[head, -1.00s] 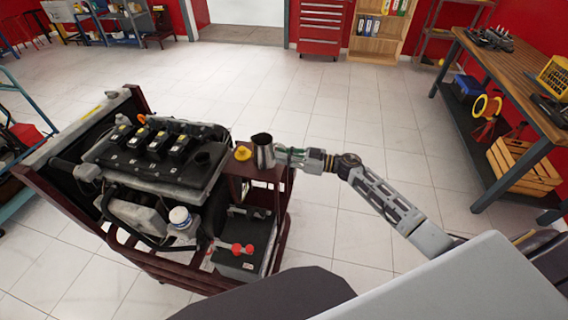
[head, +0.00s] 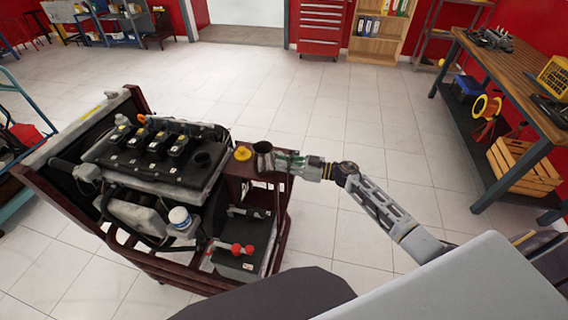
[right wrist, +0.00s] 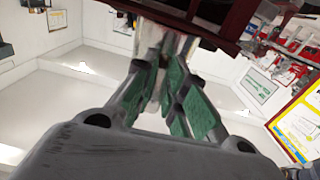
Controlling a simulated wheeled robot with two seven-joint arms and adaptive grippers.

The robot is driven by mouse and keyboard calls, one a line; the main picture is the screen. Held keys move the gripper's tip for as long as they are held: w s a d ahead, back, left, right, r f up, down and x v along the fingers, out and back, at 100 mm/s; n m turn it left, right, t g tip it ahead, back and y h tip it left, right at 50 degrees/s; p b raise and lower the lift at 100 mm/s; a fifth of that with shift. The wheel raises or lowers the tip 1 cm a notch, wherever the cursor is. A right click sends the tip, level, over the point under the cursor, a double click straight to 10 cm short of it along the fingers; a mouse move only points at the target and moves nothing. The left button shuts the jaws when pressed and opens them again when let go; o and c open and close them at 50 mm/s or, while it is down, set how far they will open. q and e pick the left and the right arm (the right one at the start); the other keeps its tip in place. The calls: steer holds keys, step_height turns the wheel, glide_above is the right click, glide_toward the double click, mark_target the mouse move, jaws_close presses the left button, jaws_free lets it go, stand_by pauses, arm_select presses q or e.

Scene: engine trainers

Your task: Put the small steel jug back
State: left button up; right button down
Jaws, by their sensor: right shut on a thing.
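The small steel jug (head: 264,160) is at the corner shelf of the dark red engine trolley, beside a yellow cap. My right gripper (head: 283,161) reaches in from the right and is shut on the jug's side. The jug looks tilted, with its dark mouth showing; I cannot tell whether its base touches the shelf. In the right wrist view, the green-padded fingers of my right gripper (right wrist: 178,85) show, and the jug is mostly hidden between and beyond them. My left gripper is not in view.
The engine (head: 150,155) fills the trolley left of the jug. The yellow cap (head: 243,153) is close to the jug's left. A black battery (head: 240,262) with red terminals sits lower. The floor right of the trolley is clear up to the wooden workbench (head: 520,75).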

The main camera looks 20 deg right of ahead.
steer(key=shift+f, duration=0.1)
steer(key=c, duration=1.5)
jaws_free()
steer(key=shift+o, duration=0.2)
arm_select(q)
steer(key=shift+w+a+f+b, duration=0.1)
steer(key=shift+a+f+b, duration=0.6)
arm_select(e)
steer(key=v, duration=1.2)
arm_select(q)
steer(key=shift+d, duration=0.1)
